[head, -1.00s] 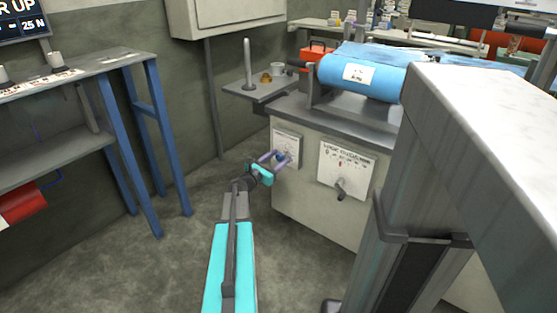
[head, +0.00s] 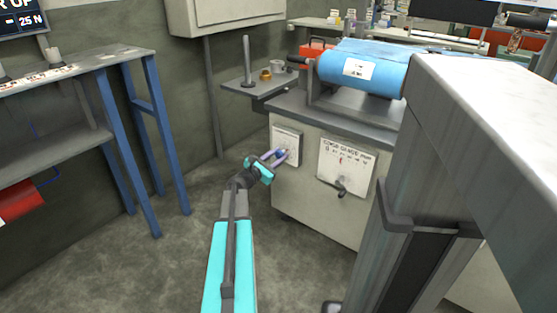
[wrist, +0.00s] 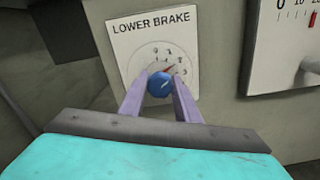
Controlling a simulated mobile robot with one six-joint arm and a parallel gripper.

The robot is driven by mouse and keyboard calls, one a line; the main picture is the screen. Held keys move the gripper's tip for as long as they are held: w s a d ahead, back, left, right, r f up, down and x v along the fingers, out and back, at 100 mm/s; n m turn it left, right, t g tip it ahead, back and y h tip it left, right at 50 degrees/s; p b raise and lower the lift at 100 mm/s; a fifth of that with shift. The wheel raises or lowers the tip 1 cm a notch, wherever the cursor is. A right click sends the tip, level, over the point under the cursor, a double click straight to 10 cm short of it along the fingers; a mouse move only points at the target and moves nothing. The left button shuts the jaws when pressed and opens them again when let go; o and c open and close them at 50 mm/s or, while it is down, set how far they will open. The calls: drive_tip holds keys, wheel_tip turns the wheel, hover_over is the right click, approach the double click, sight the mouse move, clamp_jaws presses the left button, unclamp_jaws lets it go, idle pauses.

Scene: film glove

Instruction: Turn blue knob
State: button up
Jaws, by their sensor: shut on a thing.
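The blue knob (wrist: 160,85) sits on a white dial plate (wrist: 128,30) labelled "LOWER BRAKE" in the wrist view. A small red pointer shows at its upper right, among the dial numbers. In the head view the knob (head: 281,153) is small, on the plate at the left of the machine's front. My gripper (wrist: 159,92) has its two purple fingers on either side of the knob and is shut on it. My gripper also shows in the head view (head: 276,156), reaching the panel from the lower left.
A second gauge plate (head: 350,160) with a dark lever (head: 341,186) is right of the knob. The machine carries a blue roll (head: 360,72) on top. A blue-legged bench (head: 105,130) stands at left. A grey column and slab fill the right.

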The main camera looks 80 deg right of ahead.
drive_tip(key=m+b, duration=0.5)
drive_tip(key=b, duration=0.1)
drive_tip(key=shift+w+d+f+m, duration=0.1)
drive_tip(key=shift+w+f+m, duration=0.1)
drive_tip(key=shift+m, duration=0.2)
drive_tip(key=shift+r+m+b, duration=0.2)
drive_tip(key=shift+m+b, duration=1.1)
drive_tip(key=shift+b, duration=0.1)
drive_tip(key=shift+r, duration=0.1)
drive_tip(key=o, duration=1)
drive_tip(key=shift+o, duration=0.2)
drive_tip(key=shift+s, duration=0.1)
